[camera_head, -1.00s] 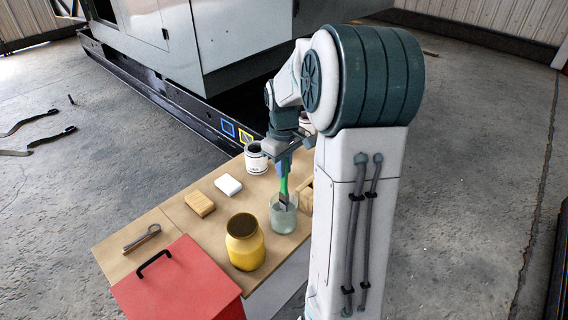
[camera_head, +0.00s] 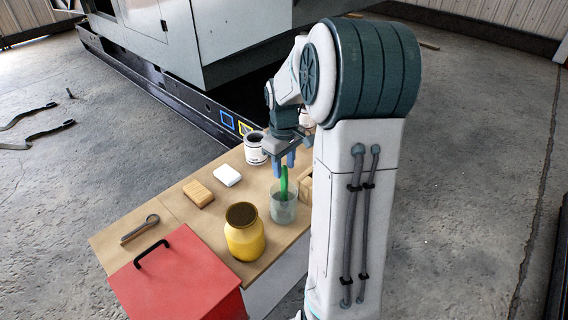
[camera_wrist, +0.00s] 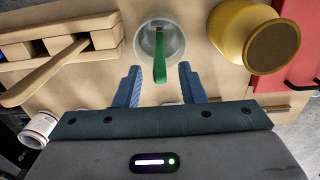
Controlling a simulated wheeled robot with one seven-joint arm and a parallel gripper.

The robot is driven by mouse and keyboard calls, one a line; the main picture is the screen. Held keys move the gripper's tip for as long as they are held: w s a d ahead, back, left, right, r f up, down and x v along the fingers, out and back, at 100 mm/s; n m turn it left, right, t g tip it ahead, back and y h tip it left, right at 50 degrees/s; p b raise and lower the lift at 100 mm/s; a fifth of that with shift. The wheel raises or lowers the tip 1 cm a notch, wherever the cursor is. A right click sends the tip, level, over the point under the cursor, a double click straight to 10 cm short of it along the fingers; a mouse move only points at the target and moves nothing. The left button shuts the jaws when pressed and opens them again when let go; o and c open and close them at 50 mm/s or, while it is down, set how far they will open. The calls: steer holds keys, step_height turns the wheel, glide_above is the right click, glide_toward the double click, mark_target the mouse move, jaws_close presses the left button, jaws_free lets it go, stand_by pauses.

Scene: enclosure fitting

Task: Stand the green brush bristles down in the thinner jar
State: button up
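The green brush (camera_head: 284,184) stands in the clear thinner jar (camera_head: 283,209), its green handle rising above the rim and leaning a little. The part inside the jar is blurred by the glass, so the bristles are not clear. The wrist view shows the green handle (camera_wrist: 160,58) inside the round mouth of the jar (camera_wrist: 146,40). My gripper (camera_head: 286,160) is above the jar with its blue fingers apart. In the wrist view its fingers (camera_wrist: 160,88) are spread either side of the handle's near end, with nothing held.
A yellow jar (camera_head: 244,236) stands left of the thinner jar. A red box (camera_head: 180,280), wooden block (camera_head: 198,193), white block (camera_head: 227,175) and white can (camera_head: 254,148) are on the table. A wooden rack (camera_wrist: 70,48) is close beside the jar.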

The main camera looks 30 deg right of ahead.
step_height(320, 180, up, 14)
stand_by(0.7)
steer(key=shift+f, duration=0.1)
stand_by(0.7)
steer(key=s+a+f+m+t, duration=0.1)
steer(key=s+a+f+m, duration=0.1)
steer(key=s+a, duration=0.5)
steer(key=s+a+f+m+t, duration=0.1)
steer(key=s+a+f+m, duration=0.1)
steer(key=s+a, duration=0.5)
steer(key=s+f, duration=0.1)
steer(key=s, duration=0.3)
steer(key=shift+s+f+t+p, duration=0.25)
steer(key=shift+f+t+p, duration=0.15)
stand_by(1.4)
